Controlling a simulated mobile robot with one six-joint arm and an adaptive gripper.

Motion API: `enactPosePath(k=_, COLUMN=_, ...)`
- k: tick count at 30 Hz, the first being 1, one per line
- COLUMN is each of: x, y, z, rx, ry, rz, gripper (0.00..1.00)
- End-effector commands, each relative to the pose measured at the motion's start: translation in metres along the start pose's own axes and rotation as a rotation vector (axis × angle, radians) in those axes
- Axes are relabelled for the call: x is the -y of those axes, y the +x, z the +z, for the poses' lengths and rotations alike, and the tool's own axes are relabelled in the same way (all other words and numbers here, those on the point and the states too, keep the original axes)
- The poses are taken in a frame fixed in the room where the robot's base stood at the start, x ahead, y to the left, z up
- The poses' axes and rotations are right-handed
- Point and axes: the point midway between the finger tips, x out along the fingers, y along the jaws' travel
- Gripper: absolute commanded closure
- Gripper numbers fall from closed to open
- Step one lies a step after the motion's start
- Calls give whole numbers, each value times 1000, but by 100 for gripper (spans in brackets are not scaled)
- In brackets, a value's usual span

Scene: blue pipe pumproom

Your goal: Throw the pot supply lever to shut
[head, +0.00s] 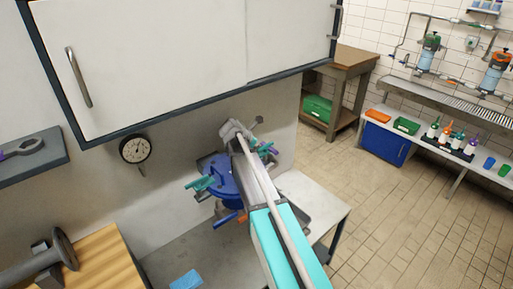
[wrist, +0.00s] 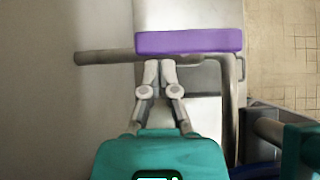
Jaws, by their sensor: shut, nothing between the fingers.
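In the wrist view a purple bar-shaped handle (wrist: 190,42) lies across the picture just beyond my gripper (wrist: 159,66). It looks like a lever, but no label shows which one it is. My fingers are together and empty, with their tips close below the purple bar; I cannot tell whether they touch it. In the head view my gripper (head: 233,128) is near the wall, beyond a blue pot (head: 219,174) with teal clamps (head: 199,184). My arm hides part of the pot and the lever area there.
A grey pipe (wrist: 100,57) runs from the wall behind my fingertips. A white cabinet (head: 150,55) hangs above, with a round gauge (head: 135,148) below it. A pale table (head: 318,196) stands right of the pot. Open tiled floor (head: 400,225) lies farther right.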

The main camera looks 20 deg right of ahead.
Motion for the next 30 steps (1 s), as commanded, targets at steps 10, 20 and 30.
enactPosePath(k=10, x=0, y=1, z=0, rx=0, ry=0, rz=0, gripper=100)
enactPosePath(k=20, x=2, y=5, z=4, rx=1, ry=16, rz=-15, gripper=100)
enactPosePath(k=30, x=7, y=13, z=12, rx=1, ry=53, rz=-52, gripper=100)
